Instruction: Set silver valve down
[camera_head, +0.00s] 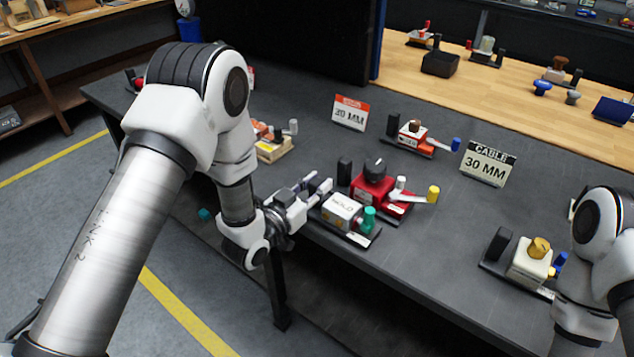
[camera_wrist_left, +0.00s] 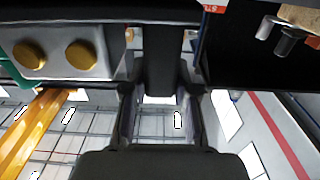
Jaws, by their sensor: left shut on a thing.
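The silver valve (camera_head: 341,212) is a pale box marked HOLD, with a teal knob on its right and a dark base, at the front edge of the grey table (camera_head: 420,265). My left gripper (camera_head: 318,188) is at its left end, shut on a dark upright part that the fingers mostly hide. In the left wrist view a dark bar shows between the fingers (camera_wrist_left: 160,100), and the silver valve (camera_wrist_left: 62,52) with two gold round parts lies to the left. I cannot tell whether its base touches the table. My right gripper is out of view; only part of that arm shows.
A red valve (camera_head: 371,186) with a black knob stands close behind the silver one. A cream valve (camera_head: 530,263) with a gold knob is at the right. Signs reading 20 MM (camera_head: 350,112) and CABLE 30 MM (camera_head: 487,163) stand behind. Bare tabletop lies between the silver and cream valves.

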